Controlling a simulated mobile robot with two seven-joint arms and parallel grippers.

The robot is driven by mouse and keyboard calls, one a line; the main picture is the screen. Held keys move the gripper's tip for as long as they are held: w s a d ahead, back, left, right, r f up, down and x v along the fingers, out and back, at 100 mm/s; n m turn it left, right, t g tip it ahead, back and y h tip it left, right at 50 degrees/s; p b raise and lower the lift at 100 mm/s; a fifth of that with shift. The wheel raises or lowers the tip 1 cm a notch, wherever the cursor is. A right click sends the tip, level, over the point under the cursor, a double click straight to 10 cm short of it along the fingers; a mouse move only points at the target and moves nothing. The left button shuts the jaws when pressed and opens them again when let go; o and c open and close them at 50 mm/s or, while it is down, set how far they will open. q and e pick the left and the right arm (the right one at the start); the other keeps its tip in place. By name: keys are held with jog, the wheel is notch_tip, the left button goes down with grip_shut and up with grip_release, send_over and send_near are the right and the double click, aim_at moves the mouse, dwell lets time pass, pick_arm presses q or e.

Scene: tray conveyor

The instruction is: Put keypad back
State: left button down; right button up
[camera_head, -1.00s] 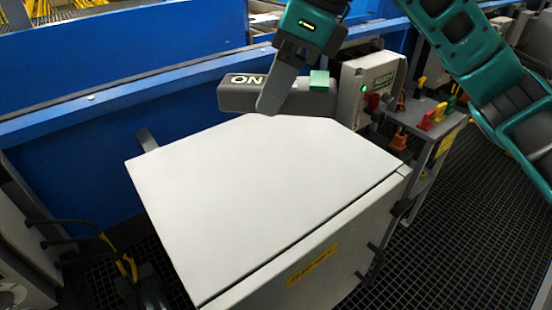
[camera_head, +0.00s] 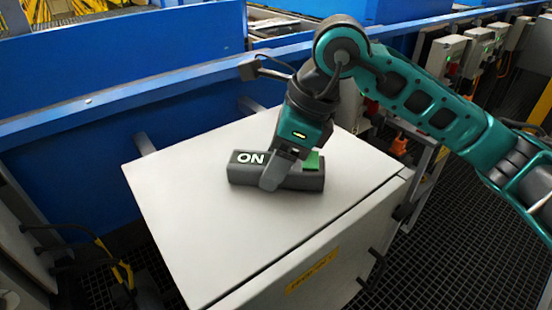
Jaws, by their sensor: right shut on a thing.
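The keypad (camera_head: 305,179) is a dark grey bar with a white "ON" label at its left end and a green button at its right end. It is over the middle of the white cabinet top (camera_head: 205,240); I cannot tell whether it touches the surface. My right gripper (camera_head: 275,172) comes down from above and is shut around the middle of the keypad. The gripper's finger hides part of the keypad. My left gripper is not in view.
A blue conveyor wall (camera_head: 100,130) runs behind the cabinet. Grey control boxes (camera_head: 478,48) stand at the upper right. Black and yellow cables (camera_head: 115,262) hang at the left. The front and left of the cabinet top are clear.

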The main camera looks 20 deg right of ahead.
jog(key=o, duration=1.3)
jog(key=v, duration=1.1)
jog(key=shift+r+p, duration=0.35)
jog(key=shift+p, duration=0.05)
jog(key=shift+d+r, duration=0.15)
jog(key=shift+r, duration=0.05)
jog(key=shift+s, duration=0.1)
